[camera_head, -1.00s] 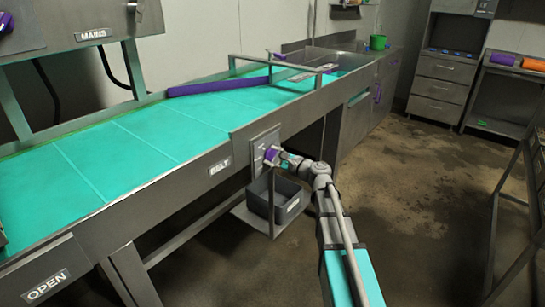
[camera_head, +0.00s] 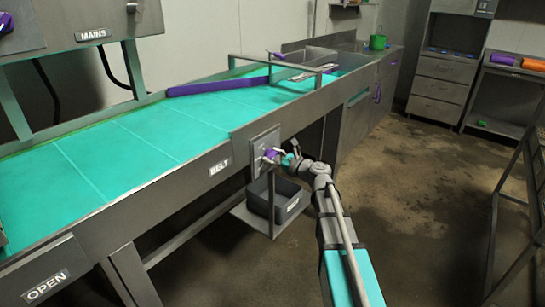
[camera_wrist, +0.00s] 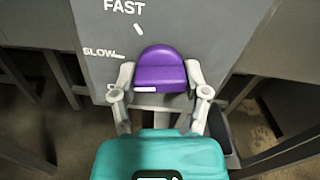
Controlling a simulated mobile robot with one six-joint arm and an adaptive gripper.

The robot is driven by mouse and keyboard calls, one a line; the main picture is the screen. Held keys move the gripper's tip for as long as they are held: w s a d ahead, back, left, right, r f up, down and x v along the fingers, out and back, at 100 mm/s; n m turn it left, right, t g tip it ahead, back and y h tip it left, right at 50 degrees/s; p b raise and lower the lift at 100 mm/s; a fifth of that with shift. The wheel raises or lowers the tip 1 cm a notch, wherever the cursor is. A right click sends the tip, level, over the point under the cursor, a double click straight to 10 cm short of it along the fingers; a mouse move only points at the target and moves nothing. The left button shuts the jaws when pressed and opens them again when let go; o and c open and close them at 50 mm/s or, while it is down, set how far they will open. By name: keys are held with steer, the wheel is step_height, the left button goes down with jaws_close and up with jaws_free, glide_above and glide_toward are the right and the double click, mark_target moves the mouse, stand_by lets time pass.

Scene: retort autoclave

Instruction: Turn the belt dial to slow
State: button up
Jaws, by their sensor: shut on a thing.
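The belt dial is a purple knob (camera_wrist: 160,70) on a grey plate, with a white bar near its lower edge. In the head view the dial (camera_head: 269,155) is on the side of the conveyor, right of the BELT label (camera_head: 219,167). The plate reads FAST (camera_wrist: 124,6) above the dial and SLOW (camera_wrist: 100,52) at its left, each with a tick; a lower-left marking is mostly hidden by a finger. My gripper (camera_wrist: 160,84) is shut on the dial, one finger on each side; it also shows in the head view (camera_head: 276,156).
A grey bin (camera_head: 278,200) stands on a shelf below the dial. The green conveyor belt (camera_head: 110,150) runs above it, with a purple bar (camera_head: 215,86) across it. A dark frame (camera_head: 510,200) stands at the right. The floor between is clear.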

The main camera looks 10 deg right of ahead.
steer(key=shift+m, duration=1.6)
steer(key=o, duration=1.2)
steer(key=shift+c, duration=0.2)
steer(key=shift+s+d, duration=0.1)
steer(key=v, duration=1.1)
steer(key=shift+s+d, duration=0.2)
steer(key=shift+d, duration=0.1)
